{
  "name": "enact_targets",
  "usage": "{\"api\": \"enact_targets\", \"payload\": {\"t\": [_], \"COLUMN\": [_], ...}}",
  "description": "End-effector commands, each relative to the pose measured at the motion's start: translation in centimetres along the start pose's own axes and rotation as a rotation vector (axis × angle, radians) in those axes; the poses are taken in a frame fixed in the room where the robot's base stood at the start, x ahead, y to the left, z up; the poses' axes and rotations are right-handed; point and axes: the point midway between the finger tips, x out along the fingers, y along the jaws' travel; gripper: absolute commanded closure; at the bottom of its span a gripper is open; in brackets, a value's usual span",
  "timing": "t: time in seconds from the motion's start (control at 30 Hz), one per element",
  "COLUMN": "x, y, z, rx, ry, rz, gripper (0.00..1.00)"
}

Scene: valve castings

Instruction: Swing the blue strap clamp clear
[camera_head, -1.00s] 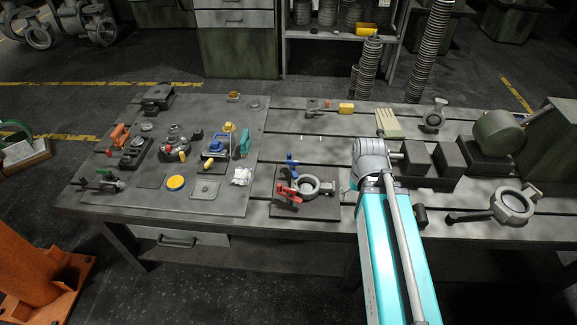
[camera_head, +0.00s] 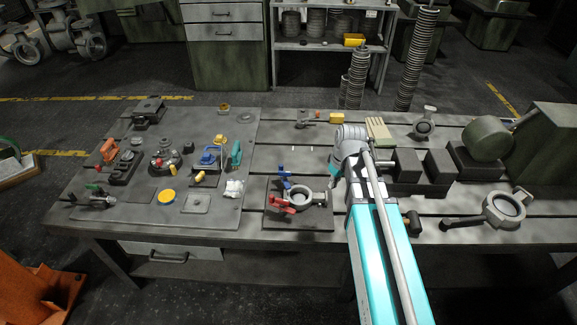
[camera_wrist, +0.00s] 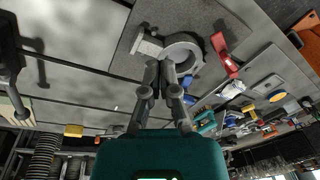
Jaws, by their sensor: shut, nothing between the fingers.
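The blue strap clamp (camera_head: 284,178) is at the back-left of a dark fixture plate (camera_head: 300,221) in the head view. A grey ring-shaped valve casting (camera_head: 318,200) lies on this plate, with a red clamp (camera_head: 282,203) at its front left. In the wrist view, the casting (camera_wrist: 185,42) is just beyond my gripper (camera_wrist: 160,66), the red clamp (camera_wrist: 222,50) is to its right, and a blue part (camera_wrist: 187,80) shows beside the fingers. My gripper is shut and empty, its tips overlapping the casting's edge; contact cannot be told. My arm mostly hides it in the head view.
Dark blocks (camera_head: 407,165) and another casting (camera_head: 503,207) with a handle stand right of my arm. A board (camera_head: 150,205) on the left carries several clamps and small parts, one blue and yellow (camera_head: 210,156). The slotted table is bare just behind the fixture.

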Motion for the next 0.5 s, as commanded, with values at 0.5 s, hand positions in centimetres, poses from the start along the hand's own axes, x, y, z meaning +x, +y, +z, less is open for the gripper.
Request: {"api": "enact_targets", "payload": {"t": [0.5], "x": [0.9], "y": [2.1], "z": [-11.8], "rx": [-0.585], "ry": [0.126], "rz": [-0.091], "gripper": [1.0]}}
